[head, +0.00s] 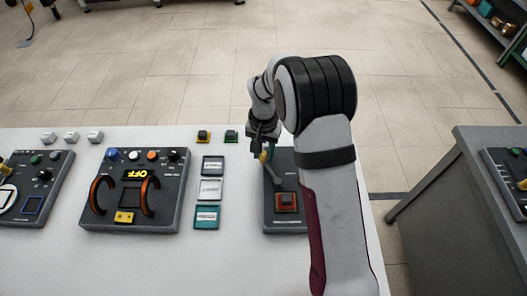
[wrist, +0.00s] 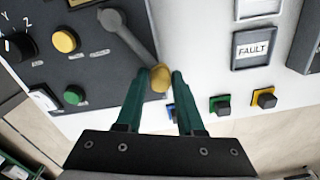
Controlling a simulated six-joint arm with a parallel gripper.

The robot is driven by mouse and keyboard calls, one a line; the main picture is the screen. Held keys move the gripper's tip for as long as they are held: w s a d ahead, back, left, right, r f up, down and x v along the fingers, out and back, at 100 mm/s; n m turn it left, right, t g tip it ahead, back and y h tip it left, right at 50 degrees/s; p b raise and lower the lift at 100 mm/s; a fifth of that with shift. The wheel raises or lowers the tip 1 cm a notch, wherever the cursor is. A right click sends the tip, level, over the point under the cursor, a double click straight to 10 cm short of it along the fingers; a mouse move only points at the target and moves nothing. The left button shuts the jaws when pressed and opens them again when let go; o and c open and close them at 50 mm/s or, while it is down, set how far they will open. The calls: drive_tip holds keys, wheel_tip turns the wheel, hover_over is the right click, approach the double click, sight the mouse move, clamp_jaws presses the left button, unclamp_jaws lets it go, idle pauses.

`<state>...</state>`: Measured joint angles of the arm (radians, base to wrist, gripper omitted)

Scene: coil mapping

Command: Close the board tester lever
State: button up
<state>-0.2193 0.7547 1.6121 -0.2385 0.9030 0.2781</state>
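The board tester (head: 277,221) is a dark panel at the right end of the white table, with a chip in a red-orange socket (head: 287,201) near its front. Its grey lever (head: 273,174) has a yellow knob and leans back and to the left in the head view. In the wrist view the lever (wrist: 128,38) runs from its round pivot down to the yellow knob (wrist: 160,79). My gripper (wrist: 161,74) has its two green fingers on either side of the knob, with no clear gap. In the head view my gripper (head: 264,148) is partly hidden by my arm.
Further left is a control box with orange handles (head: 134,190) and an OFF sign. A grey bench (head: 470,190) stands right, across a floor gap.

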drive_tip(key=c, duration=0.5)
drive_tip(key=shift+a, duration=0.15)
idle(0.8)
